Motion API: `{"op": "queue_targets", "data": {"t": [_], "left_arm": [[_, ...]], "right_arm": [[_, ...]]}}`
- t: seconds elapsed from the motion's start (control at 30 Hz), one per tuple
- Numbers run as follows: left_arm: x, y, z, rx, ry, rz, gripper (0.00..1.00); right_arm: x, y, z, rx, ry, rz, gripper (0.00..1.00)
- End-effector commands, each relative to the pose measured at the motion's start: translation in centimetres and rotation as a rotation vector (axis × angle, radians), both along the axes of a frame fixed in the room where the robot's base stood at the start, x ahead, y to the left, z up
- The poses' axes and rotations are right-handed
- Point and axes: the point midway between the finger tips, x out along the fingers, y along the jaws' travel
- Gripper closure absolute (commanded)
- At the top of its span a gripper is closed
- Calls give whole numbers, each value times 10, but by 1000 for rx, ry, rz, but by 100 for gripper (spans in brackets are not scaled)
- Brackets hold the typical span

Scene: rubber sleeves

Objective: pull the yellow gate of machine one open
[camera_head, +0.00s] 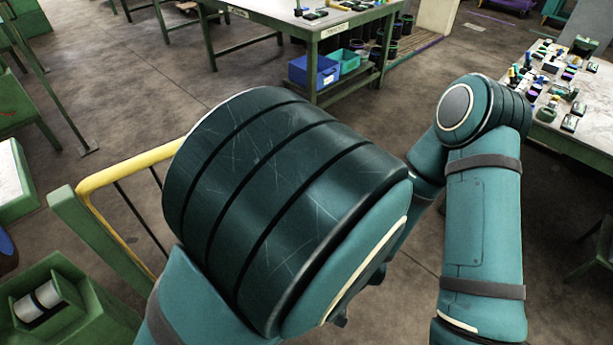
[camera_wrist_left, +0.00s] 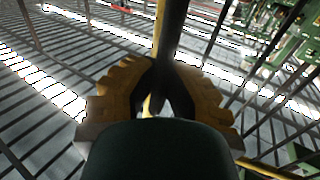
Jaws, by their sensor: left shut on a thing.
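The yellow gate (camera_head: 128,168) shows in the head view left of my left arm, with a rounded yellow top rail and thin dark bars below. My left arm hides its right part and my left gripper in that view. In the left wrist view my left gripper (camera_wrist_left: 168,82) is shut on an upright bar of the gate (camera_wrist_left: 161,30), yellow along one edge and dark in shade. The bar runs between its two brown-yellow fingers. My right arm is at the right of the head view, but its gripper is not visible.
A green post (camera_head: 100,240) stands beside the gate. A green machine part with a white roll (camera_head: 38,302) is at lower left.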

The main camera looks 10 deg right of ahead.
Motion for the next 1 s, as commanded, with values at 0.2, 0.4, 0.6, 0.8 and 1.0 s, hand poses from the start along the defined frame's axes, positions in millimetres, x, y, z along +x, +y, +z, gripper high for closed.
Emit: {"op": "queue_targets", "data": {"t": [0.2, 0.4, 0.6, 0.8, 1.0], "left_arm": [[-2, 2, -1, 2, 3, 12, 100], [-3, 2, -1, 3, 3, 13, 100], [-2, 2, -1, 3, 3, 13, 76], [-2, 2, -1, 1, 2, 11, 57], [-4, 1, 0, 1, 1, 9, 57]], "right_arm": [[0, 0, 0, 0, 0, 0, 43], [0, 0, 0, 0, 0, 0, 43], [0, 0, 0, 0, 0, 0, 43], [0, 0, 0, 0, 0, 0, 43], [0, 0, 0, 0, 0, 0, 43]]}}
